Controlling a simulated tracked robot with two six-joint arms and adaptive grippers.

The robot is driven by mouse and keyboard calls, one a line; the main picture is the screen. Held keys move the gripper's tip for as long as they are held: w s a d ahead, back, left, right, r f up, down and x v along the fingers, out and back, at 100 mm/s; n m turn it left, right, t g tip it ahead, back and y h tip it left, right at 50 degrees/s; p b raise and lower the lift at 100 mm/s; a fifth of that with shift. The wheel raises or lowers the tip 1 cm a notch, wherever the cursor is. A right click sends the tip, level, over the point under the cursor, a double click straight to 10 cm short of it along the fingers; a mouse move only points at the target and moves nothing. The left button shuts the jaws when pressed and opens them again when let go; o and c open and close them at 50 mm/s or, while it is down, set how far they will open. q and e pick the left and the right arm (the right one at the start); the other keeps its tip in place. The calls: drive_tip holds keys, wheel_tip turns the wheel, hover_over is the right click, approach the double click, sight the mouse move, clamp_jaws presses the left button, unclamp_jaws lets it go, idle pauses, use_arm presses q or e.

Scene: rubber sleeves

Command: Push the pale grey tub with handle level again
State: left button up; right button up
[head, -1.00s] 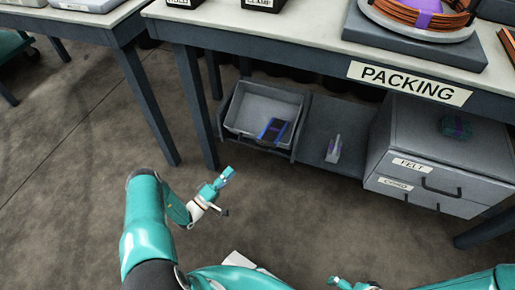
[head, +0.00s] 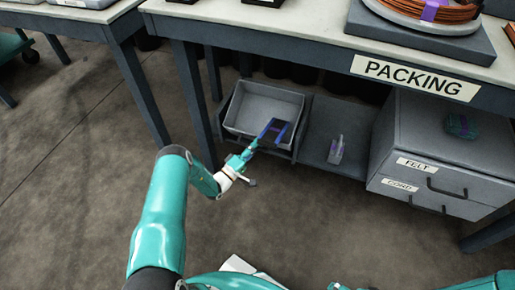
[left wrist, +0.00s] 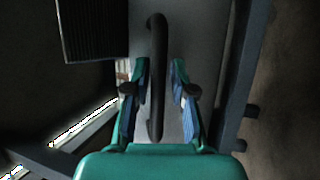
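The pale grey tub (head: 240,105) sits in the left bay under the packing bench, its front end looking lower than its back. My left gripper (head: 262,143) reaches its front. A blue-edged dark shape overlaps the tub's front there, and I cannot separate it clearly from the fingers. In the left wrist view the tub's dark bar handle (left wrist: 157,70) stands out from a grey face. My left gripper (left wrist: 161,85) is open with one finger on each side of the handle, gaps showing. Only a scrap of my right gripper (head: 340,286) shows at the bottom edge.
A small light bottle-like item (head: 336,150) stands on the low shelf (head: 318,125) right of the tub. A grey drawer unit (head: 400,140) is farther right. Bench legs (head: 192,95) stand close on the left. The floor in front is clear.

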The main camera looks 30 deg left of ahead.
use_arm(q)
clamp_jaws()
drive_tip(key=shift+s+d, duration=0.15)
drive_tip(key=shift+d, duration=0.2)
drive_tip(key=shift+a, duration=0.2)
drive_tip(key=shift+r+p, duration=0.1)
drive_tip(key=shift+p, duration=0.35)
drive_tip(key=shift+r+g, duration=0.15)
drive_tip(key=shift+g, duration=0.15)
